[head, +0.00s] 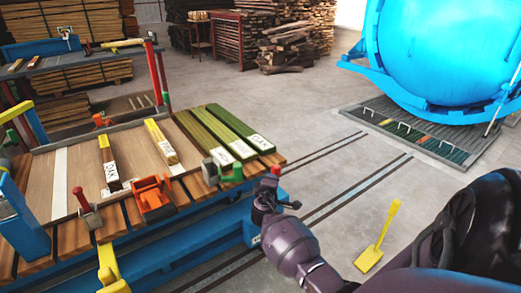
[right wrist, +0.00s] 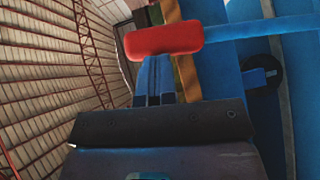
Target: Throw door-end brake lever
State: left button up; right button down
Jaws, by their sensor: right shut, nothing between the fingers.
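The brake lever's red grip (head: 276,170) shows in the head view at the near right corner of the blue cart (head: 205,240). In the right wrist view the red grip (right wrist: 165,40) lies across the top of the picture, with a blue bar (right wrist: 255,28) running right from it. My right gripper (head: 272,190) is at the grip, and its fingers are shut and empty. In the wrist view the fingertips (right wrist: 155,75) end just below the red grip. I cannot tell whether they touch it. My left gripper is not in view.
Floor rails (head: 350,190) run toward the blue autoclave (head: 440,50) at upper right. A yellow shovel (head: 378,240) lies on the floor. Timber stacks (head: 280,45) stand behind.

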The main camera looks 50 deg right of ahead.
jog(key=s+d+f+m+y, duration=0.1)
jog(key=s+d, duration=0.1)
jog(key=d, duration=0.6)
jog(key=shift+g, duration=0.4)
